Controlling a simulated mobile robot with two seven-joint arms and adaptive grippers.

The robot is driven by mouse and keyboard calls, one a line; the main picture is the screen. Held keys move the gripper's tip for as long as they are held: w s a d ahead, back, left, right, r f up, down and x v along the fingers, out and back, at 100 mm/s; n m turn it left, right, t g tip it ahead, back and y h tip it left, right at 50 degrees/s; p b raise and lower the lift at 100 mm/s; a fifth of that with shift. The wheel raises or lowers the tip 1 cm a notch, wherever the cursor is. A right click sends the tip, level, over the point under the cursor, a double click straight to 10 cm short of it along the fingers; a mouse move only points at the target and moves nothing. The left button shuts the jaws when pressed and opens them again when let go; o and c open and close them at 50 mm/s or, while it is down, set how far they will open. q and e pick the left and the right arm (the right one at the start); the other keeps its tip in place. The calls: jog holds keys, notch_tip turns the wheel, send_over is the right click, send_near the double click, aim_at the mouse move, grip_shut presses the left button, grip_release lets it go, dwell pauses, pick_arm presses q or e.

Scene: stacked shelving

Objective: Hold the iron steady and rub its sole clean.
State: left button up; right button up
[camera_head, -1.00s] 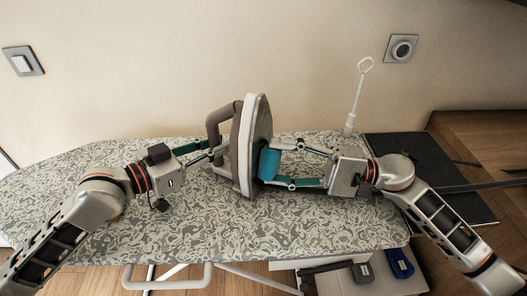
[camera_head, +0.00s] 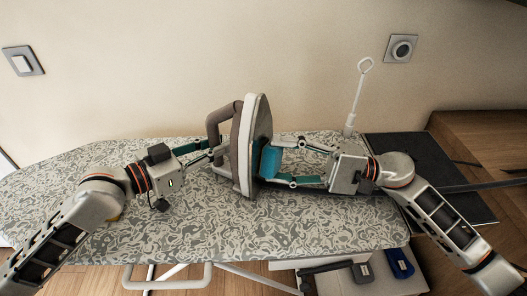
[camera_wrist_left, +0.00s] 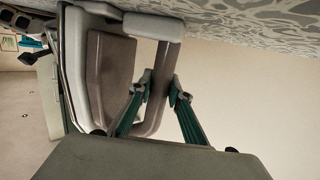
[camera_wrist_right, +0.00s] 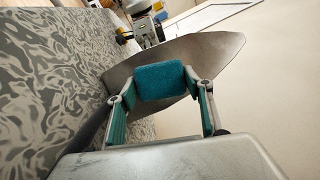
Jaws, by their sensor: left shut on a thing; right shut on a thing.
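The iron (camera_head: 240,150) stands on end, tip up, on the patterned ironing board (camera_head: 150,238), its sole (camera_head: 262,117) facing right. My left gripper (camera_head: 212,152) is shut on the iron's grey handle (camera_wrist_left: 155,112), which passes between its fingers in the left wrist view. My right gripper (camera_head: 279,161) is shut on a teal sponge (camera_head: 270,159). The sponge lies against the middle of the sole, or very close to it; the contact face is hidden. In the right wrist view the sponge (camera_wrist_right: 160,80) covers part of the metal sole (camera_wrist_right: 208,52).
A white stick with a loop handle (camera_head: 358,95) stands at the board's back right. A dark panel (camera_head: 425,165) lies to the right. Below the board's front edge are a dark blue object (camera_head: 399,263) and a grey one. The board's left part is clear.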

jog(key=shift+w+d, duration=0.25)
jog(key=shift+w, duration=0.05)
jog(key=shift+s+d, duration=0.1)
jog(key=shift+s+d, duration=0.35)
jog(key=shift+d, duration=0.25)
jog(key=shift+s+d, duration=0.35)
jog(key=shift+d, duration=0.25)
pick_arm(q)
jog(key=o, duration=1)
